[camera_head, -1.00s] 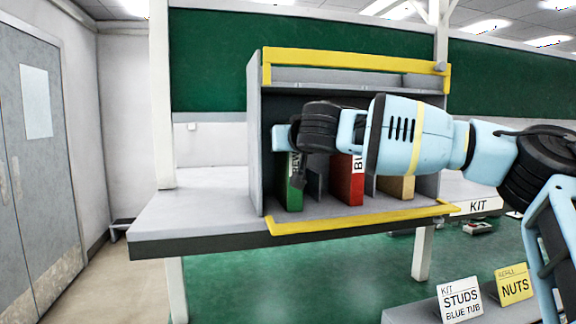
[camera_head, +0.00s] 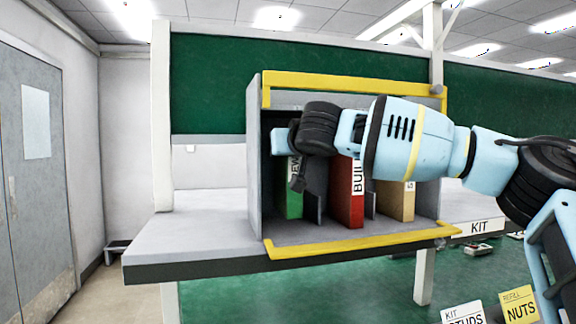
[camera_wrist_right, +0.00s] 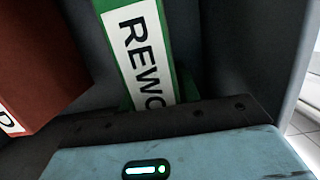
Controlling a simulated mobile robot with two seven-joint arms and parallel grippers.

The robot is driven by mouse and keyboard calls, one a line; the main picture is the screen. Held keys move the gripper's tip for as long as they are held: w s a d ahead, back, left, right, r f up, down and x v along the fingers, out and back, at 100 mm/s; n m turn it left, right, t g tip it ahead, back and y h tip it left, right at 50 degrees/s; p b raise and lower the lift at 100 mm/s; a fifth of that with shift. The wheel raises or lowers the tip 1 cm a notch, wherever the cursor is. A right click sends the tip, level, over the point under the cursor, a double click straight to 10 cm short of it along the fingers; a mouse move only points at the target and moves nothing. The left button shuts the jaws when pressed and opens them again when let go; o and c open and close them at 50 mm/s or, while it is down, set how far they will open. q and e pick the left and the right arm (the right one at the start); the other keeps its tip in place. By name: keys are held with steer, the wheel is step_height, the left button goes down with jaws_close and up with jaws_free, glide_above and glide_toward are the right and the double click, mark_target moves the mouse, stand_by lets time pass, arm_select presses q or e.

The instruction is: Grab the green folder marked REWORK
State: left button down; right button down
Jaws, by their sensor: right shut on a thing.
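The green folder (camera_head: 293,200) stands upright in the leftmost slot of the grey rack in the head view. Its white label, partly hidden by my gripper, shows "REWO" in the right wrist view (camera_wrist_right: 140,50). My right gripper (camera_head: 297,165) reaches in from the right across the rack's front and is shut on the green folder's spine. Its fingertips are mostly hidden behind its own wrist. My left gripper is not in view.
A red folder (camera_head: 346,205) and a tan folder (camera_head: 409,202) stand in slots to the right, with grey dividers between. The grey rack (camera_head: 254,160) has yellow edge strips (camera_head: 350,244) top and bottom. The grey shelf top (camera_head: 195,238) left of it is bare.

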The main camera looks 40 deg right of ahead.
steer(key=s+a+r+b, duration=0.1)
steer(key=s, duration=1.5)
steer(key=shift+a+r, duration=0.25)
